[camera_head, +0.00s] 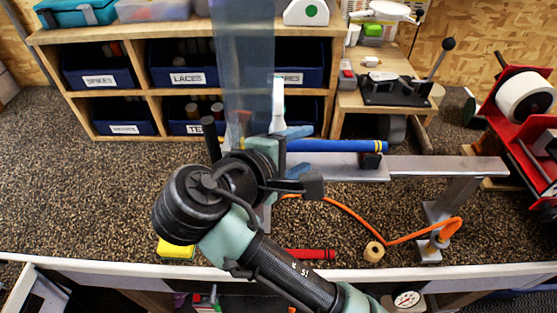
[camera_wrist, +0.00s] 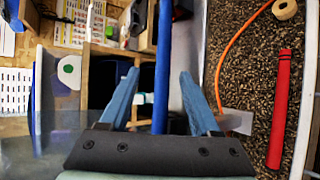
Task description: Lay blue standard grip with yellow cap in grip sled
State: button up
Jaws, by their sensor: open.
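The blue grip (camera_head: 335,146) lies level along the silver metal rail (camera_head: 430,168), with yellow bands near its right end by a dark block (camera_head: 371,161). Its left end is hidden by my arm in the head view. In the wrist view the blue grip (camera_wrist: 161,85) runs between my gripper's two blue fingers, with a gap on each side. My gripper (camera_head: 292,158) is open around it; it also shows in the wrist view (camera_wrist: 159,76). I cannot tell whether the grip touches the rail, or which part is the grip sled.
A red grip (camera_head: 308,254) and a tape roll (camera_head: 374,251) lie on the bench in front of the rail. An orange hose (camera_head: 345,209) loops beside them. A translucent upright panel (camera_head: 243,60) stands behind my gripper. Shelves with blue bins (camera_head: 190,63) stand at the back.

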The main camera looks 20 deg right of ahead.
jog(key=p+v, duration=0.4)
jog(key=v, duration=0.5)
jog(key=shift+a, duration=0.1)
dwell(0.4)
